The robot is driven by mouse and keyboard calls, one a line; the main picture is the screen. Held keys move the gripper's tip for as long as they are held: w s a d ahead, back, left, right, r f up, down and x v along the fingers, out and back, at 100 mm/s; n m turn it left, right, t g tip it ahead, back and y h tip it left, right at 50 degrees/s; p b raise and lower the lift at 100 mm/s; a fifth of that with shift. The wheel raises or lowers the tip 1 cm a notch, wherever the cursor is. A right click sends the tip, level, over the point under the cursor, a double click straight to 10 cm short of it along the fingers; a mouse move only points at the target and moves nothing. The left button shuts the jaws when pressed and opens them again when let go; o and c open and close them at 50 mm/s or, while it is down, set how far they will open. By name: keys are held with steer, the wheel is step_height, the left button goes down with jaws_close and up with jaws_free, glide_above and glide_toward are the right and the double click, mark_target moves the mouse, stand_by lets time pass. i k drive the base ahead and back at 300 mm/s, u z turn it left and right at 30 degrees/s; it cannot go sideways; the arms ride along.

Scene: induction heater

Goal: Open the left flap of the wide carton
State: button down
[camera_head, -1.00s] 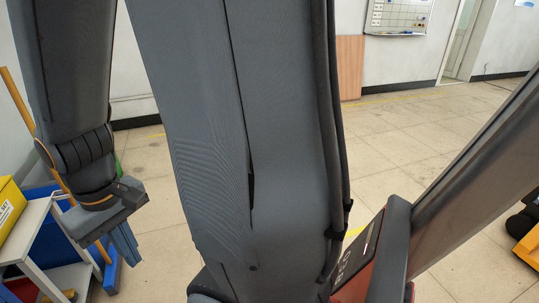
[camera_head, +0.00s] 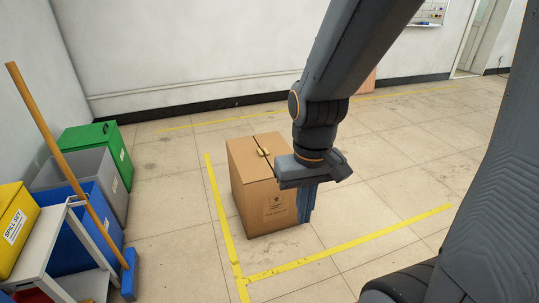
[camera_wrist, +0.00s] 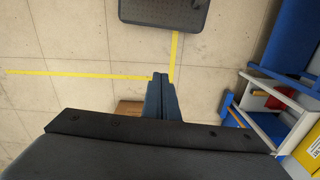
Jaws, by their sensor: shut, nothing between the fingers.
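The brown carton (camera_head: 252,205) stands upright on the floor inside the yellow tape corner. Its top looks closed, with a dark seam between the flaps and a small yellowish piece on the seam. The left flap (camera_head: 242,158) lies flat. My gripper (camera_head: 306,218) points down, with its blue fingers together and empty. In the head view it overlaps the carton's right side; I cannot tell whether it touches. In the wrist view the shut fingers (camera_wrist: 160,80) show, and a small brown patch of the carton (camera_wrist: 128,107) is left of them, mostly hidden by the gripper body.
Yellow tape (camera_head: 330,252) marks the floor. At left are a green bin (camera_head: 95,143), a grey bin (camera_head: 90,178), a blue bin (camera_head: 75,240), a cart with a yellow spill-set box (camera_head: 14,228), and a leaning broom (camera_head: 62,140). Floor behind and right of the carton is open.

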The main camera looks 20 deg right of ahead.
mark_target(252, 165)
steer(key=z, duration=0.1)
steer(key=i, duration=1.95)
steer(key=z, duration=0.15)
